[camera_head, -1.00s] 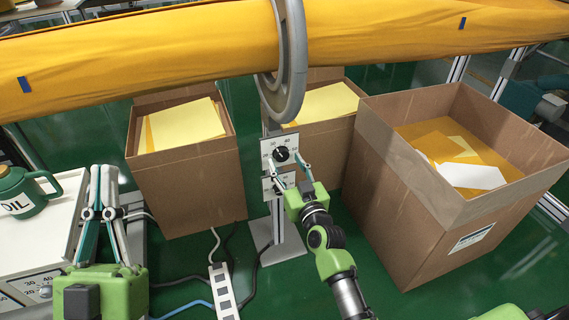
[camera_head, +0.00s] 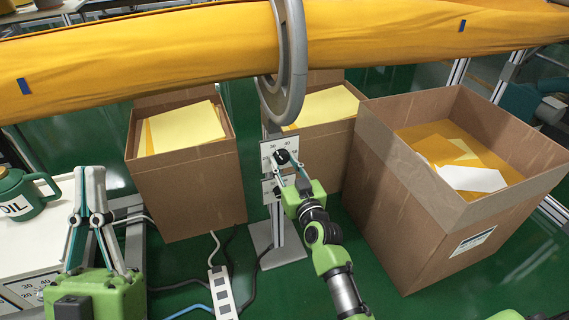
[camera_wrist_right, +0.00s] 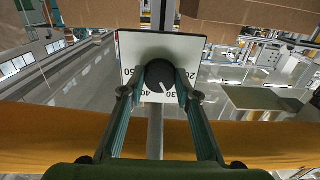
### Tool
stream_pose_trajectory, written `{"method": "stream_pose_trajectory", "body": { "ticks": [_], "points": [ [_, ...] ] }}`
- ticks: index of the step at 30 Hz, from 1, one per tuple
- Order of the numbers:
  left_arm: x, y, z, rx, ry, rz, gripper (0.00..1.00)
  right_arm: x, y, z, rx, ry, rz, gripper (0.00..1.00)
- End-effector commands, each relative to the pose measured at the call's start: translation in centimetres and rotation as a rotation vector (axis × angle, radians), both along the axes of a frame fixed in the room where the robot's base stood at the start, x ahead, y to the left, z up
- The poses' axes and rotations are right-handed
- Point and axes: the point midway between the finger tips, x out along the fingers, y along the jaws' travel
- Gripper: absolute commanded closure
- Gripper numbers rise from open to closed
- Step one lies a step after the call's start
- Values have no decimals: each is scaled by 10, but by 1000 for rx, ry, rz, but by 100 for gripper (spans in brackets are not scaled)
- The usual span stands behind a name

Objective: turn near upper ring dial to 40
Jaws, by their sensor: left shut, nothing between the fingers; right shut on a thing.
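The near upper ring dial (camera_head: 282,157) is a black knob on a white plate on a grey post below the ring. In the right wrist view the dial (camera_wrist_right: 158,74) faces me, with plate numbers 20 to 50 upside down around it. Its white mark points to the lower right in that view, about toward 30. My right gripper (camera_head: 288,170) is shut on the knob, one finger on each side; its fingers also show in the right wrist view (camera_wrist_right: 160,88). My left gripper (camera_head: 90,218) is shut and empty at the lower left, away from the dial.
A second plate with a dial (camera_head: 274,188) sits just below. The grey ring (camera_head: 290,70) surrounds the yellow felt tube (camera_head: 150,55) above. Cardboard boxes (camera_head: 190,190) stand left, behind and right (camera_head: 425,220) of the post. A power strip (camera_head: 221,290) lies on the green floor.

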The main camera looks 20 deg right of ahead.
Motion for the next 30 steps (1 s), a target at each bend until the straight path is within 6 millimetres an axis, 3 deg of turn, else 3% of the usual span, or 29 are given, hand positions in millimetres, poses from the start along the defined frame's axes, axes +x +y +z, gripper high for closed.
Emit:
{"method": "stream_pose_trajectory", "body": {
  "ticks": [5,11,19,24,30],
  "points": [
    [12,-1,-10,22,75,6,100,0,0,1,36,0,0,92],
    [37,-4,-39,73,253,16,100,0,0,2,142,5,1,92],
    [65,-3,-105,167,586,34,100,0,1,3,365,13,1,92],
    [69,1,-146,216,772,43,100,0,1,2,529,19,0,92],
    [65,7,-182,255,930,52,100,0,1,2,711,24,0,92]
  ]
}}
